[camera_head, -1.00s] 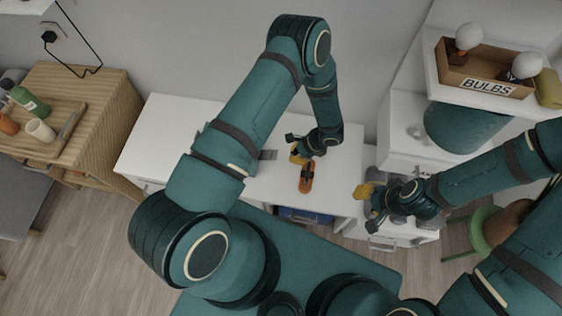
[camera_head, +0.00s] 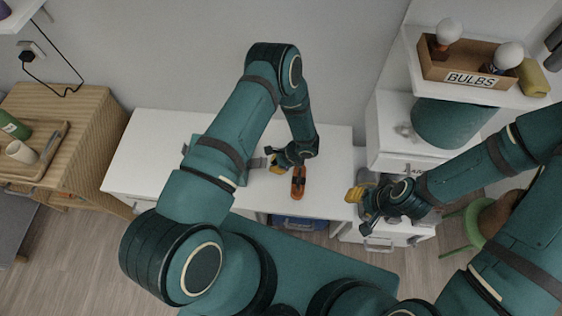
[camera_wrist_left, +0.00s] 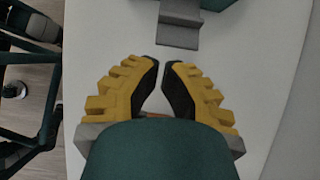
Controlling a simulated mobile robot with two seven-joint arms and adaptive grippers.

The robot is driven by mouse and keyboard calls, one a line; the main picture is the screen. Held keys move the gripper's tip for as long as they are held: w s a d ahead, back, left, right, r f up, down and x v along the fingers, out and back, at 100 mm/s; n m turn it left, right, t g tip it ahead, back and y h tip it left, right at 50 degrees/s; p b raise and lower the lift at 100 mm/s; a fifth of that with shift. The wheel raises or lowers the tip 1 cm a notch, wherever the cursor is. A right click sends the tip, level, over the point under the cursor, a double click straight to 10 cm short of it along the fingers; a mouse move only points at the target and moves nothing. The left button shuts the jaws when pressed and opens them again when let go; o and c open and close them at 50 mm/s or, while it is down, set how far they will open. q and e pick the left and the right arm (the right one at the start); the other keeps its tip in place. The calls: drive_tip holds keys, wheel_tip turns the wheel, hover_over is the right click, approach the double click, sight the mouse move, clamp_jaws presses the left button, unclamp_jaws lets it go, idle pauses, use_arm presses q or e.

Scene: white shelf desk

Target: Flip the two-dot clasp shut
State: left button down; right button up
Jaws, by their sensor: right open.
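A grey flat clasp plate (camera_head: 258,163) sticks out from the right side of a teal case (camera_head: 196,146) on the white desk, mostly hidden behind my left arm. In the left wrist view the clasp (camera_wrist_left: 180,27) lies ahead of the fingertips, with a bend across it. No dots can be made out on it. My left gripper (camera_head: 273,163) is just right of the clasp, apart from it. In the left wrist view its yellow fingers (camera_wrist_left: 162,66) have tips nearly together, with nothing between them. My right gripper (camera_head: 357,203) is open and empty at the desk's right end.
An orange and black object (camera_head: 298,183) lies on the white desk (camera_head: 325,170) just right of my left gripper. A white drawer unit (camera_head: 395,160) stands at the right, below a shelf with a BULBS box (camera_head: 455,72). A wooden cabinet (camera_head: 85,125) stands at the left.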

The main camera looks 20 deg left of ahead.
sight(257, 163)
use_arm(q)
drive_tip(key=shift+x, duration=1.65)
drive_tip(key=shift+r, duration=0.1)
